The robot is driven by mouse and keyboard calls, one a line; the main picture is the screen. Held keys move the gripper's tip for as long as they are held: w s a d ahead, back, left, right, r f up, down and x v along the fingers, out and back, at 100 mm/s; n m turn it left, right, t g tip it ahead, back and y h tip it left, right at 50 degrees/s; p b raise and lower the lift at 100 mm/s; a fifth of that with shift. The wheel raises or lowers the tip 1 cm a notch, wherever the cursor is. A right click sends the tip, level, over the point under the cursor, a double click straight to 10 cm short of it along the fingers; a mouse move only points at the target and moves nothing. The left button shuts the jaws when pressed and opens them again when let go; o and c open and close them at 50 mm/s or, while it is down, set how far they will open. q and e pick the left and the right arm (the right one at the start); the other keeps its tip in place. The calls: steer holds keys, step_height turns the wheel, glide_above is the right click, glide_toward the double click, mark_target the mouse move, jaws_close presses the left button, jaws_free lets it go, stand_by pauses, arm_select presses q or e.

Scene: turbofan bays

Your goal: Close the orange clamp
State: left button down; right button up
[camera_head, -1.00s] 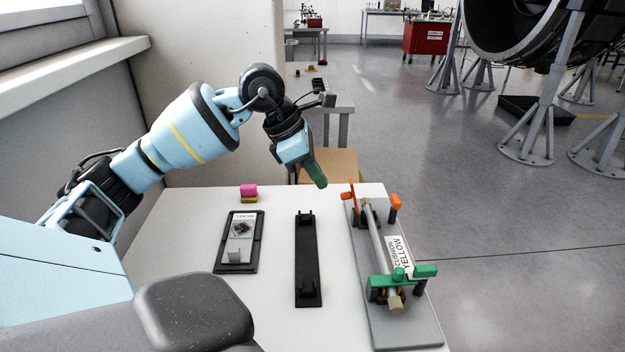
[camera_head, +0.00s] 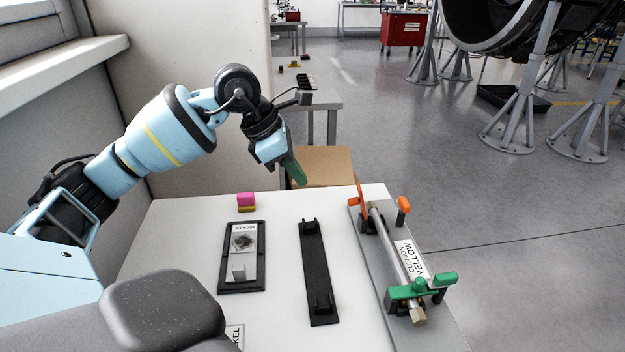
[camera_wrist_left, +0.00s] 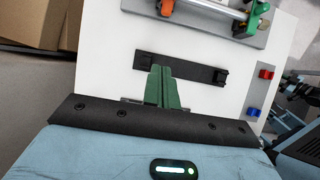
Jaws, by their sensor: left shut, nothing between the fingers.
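The orange clamp (camera_head: 362,200) is at the far end of a grey fixture plate (camera_head: 384,262) on the right of the table. Its orange parts stand up on either side of a metal rod (camera_head: 392,240), and one orange lever is tilted up. A green clamp (camera_head: 419,288) sits over the near end of the rod. My left gripper (camera_head: 299,180), with green fingers, is shut and empty, left of the orange clamp and apart from it. In the left wrist view the shut fingers (camera_wrist_left: 163,88) point at a black holder, and the orange clamp (camera_wrist_left: 167,7) is at the top edge. My right gripper is not in view.
A black holder (camera_head: 316,265) lies left of the fixture. A dark tray with a nickel label (camera_head: 239,283) and a pink and yellow block (camera_head: 246,201) lie further left. A cardboard box (camera_head: 322,165) stands beyond the table.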

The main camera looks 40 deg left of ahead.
mark_target(356, 203)
arm_select(q)
steer(key=w+d+f+p, duration=0.1)
steer(key=w+d+f, duration=0.4)
steer(key=w+f, duration=0.1)
steer(key=shift+f, duration=0.45)
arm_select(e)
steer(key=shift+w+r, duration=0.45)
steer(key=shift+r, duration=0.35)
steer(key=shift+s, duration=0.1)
arm_select(q)
steer(key=shift+w, duration=0.1)
steer(key=shift+w+d+r+g+y+p, duration=0.15)
steer(key=shift+r+g+y+p, duration=0.15)
steer(key=shift+p, duration=0.1)
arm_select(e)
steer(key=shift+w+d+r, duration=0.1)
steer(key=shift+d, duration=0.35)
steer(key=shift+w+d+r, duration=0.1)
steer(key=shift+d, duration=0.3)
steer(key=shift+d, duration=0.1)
